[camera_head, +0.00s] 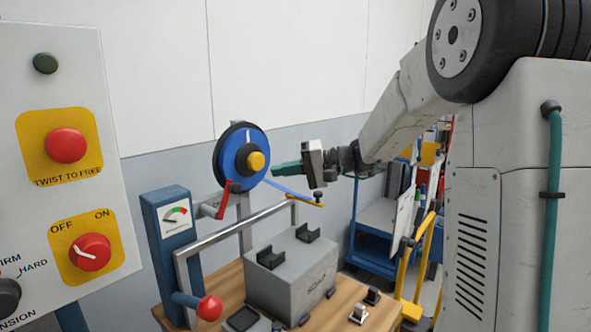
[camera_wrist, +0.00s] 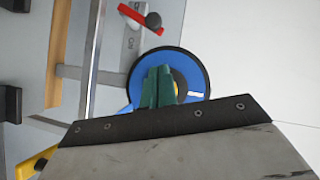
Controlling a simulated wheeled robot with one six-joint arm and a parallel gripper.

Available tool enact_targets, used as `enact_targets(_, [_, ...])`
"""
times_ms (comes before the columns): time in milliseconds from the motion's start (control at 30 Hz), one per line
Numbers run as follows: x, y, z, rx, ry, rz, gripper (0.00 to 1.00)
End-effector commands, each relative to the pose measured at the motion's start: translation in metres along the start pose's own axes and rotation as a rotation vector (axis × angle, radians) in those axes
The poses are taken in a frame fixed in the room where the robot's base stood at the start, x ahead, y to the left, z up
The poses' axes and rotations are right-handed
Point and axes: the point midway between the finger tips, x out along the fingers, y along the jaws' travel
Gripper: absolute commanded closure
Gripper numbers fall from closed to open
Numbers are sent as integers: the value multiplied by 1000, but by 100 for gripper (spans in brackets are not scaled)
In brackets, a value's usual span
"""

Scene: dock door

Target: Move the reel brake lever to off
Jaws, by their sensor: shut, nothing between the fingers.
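The blue reel (camera_head: 229,160) with a black rim and a yellow hub stands on a grey post near the wall. A small red lever (camera_head: 225,201), which looks like the reel brake lever, hangs tilted just below the reel. In the wrist view the red lever (camera_wrist: 138,17) lies at the top, beside the reel (camera_wrist: 190,78). My gripper (camera_head: 277,171) has green fingers, shut and empty, just right of the reel hub. In the wrist view the fingers (camera_wrist: 158,80) cover part of the hub. The gripper is apart from the lever.
A blue strap (camera_head: 290,191) runs from the reel to a yellow arm. A grey rail (camera_head: 235,226), a red-knobbed lever (camera_head: 208,307) and a grey box (camera_head: 292,272) stand on the wooden bench. A control panel (camera_head: 65,200) fills the left. A blue cart (camera_head: 375,225) stands behind right.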

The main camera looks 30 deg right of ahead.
Motion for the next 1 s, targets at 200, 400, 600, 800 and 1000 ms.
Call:
enact_targets(200, [46, 0, 2, 1, -3, -1, 100])
enact_targets(400, [63, 0, 22, 1, -2, 0, 100])
enact_targets(600, [69, 0, 28, 1, 0, 0, 100])
enact_targets(800, [69, 0, 28, 0, 1, 0, 100])
enact_targets(1000, [68, -1, 28, -6, 2, 5, 100])
